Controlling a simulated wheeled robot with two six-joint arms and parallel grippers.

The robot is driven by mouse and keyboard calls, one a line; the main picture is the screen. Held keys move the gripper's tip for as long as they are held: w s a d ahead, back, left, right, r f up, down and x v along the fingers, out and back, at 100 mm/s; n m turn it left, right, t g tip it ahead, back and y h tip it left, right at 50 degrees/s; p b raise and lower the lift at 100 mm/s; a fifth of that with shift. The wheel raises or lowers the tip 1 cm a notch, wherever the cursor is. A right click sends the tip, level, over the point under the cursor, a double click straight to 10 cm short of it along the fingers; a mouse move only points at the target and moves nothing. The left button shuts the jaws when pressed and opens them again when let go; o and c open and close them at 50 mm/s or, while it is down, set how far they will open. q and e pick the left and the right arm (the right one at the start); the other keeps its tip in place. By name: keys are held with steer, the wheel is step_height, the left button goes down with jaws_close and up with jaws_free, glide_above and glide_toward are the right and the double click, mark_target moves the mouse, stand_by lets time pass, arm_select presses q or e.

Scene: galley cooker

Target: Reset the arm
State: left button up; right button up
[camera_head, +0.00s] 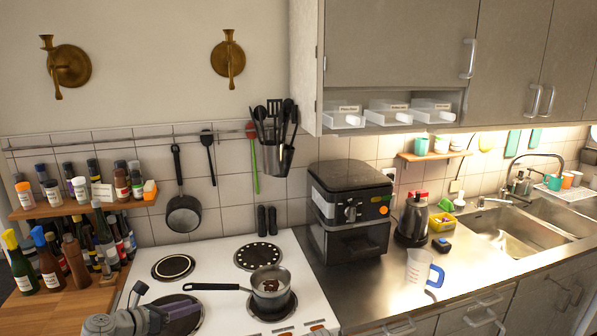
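My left arm comes in at the bottom left, and its gripper (178,311) is low over the front left of the white cooker (222,265). Its dark fingers point right, near the front left hotplate. I cannot make out a gap between the fingers or anything held in them. A small saucepan (271,300) with dark contents stands on the front right hotplate, its black handle pointing left toward my gripper. The gripper appears apart from the handle. My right gripper is not in view.
Bottles (50,262) crowd the wooden counter at the left, below a spice shelf (80,205). An air fryer (350,210), a kettle (412,220) and a measuring jug (419,270) stand on the steel counter, with a sink (515,230) beyond. The counter's front middle is clear.

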arm_select(q)
steer(key=s+d+f+m+g+y, duration=0.1)
steer(key=s+d+f+m+g, duration=0.35)
steer(key=d+m, duration=0.35)
steer(key=s+d+f+m+g, duration=0.3)
steer(key=d+f+m, duration=0.2)
steer(key=d+m, duration=0.35)
steer(key=s+d+f+m+g+y, duration=0.1)
steer(key=s+d+f+m+y, duration=0.1)
steer(key=m, duration=0.7)
steer(key=s+d+f+m+g+y, duration=0.1)
steer(key=s+d+m+y, duration=0.3)
steer(key=s+m, duration=0.5)
steer(key=shift+s+f+g+y, duration=0.2)
steer(key=shift+f+g+y, duration=0.2)
steer(key=shift+g+y, duration=0.55)
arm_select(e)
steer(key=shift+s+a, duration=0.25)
